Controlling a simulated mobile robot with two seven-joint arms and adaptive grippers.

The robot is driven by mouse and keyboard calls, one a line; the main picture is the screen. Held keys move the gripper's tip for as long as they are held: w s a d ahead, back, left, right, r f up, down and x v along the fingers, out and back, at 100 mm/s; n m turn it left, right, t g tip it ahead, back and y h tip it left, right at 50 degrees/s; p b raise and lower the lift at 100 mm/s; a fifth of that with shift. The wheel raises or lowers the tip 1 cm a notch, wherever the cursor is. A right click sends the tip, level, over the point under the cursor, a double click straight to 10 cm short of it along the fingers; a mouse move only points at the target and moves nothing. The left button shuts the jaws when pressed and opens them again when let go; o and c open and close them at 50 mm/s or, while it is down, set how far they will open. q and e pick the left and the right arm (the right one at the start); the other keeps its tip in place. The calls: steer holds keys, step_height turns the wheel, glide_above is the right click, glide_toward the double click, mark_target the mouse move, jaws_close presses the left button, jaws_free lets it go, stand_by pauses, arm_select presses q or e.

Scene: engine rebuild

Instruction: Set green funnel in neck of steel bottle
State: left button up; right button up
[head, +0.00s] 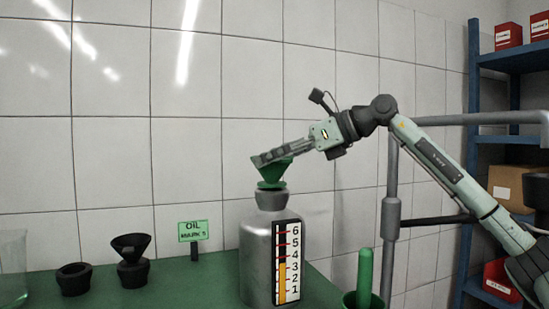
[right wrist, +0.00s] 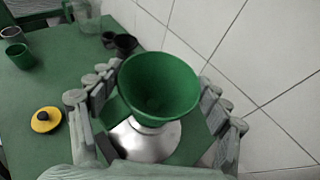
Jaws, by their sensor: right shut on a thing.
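The green funnel (head: 271,174) is upright, wide end up, directly over the neck of the steel bottle (head: 254,250). Its green collar appears to rest on or just above the bottle's mouth; the stem is hidden, so I cannot tell how deep it sits. In the right wrist view the funnel (right wrist: 158,84) opens towards me, with the silver bottle shoulder (right wrist: 146,143) below it. My right gripper (head: 267,158) is shut on the funnel's cone, a finger on each side. The bottle stands upright on the green table and carries a numbered gauge. My left gripper is not in view.
An oil sign (head: 193,232), a black funnel in a holder (head: 132,262), a black ring holder (head: 73,279) and a glass beaker (head: 12,270) stand left of the bottle. A green rod (head: 364,272) stands at right. A yellow lid (right wrist: 45,120) lies on the table.

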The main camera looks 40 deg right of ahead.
steer(key=shift+f+b, duration=0.5)
steer(key=shift+f, duration=0.1)
steer(key=o, duration=0.9)
steer(key=shift+c, duration=0.2)
steer(key=b+v, duration=0.1)
steer(key=v, duration=1)
stand_by(0.5)
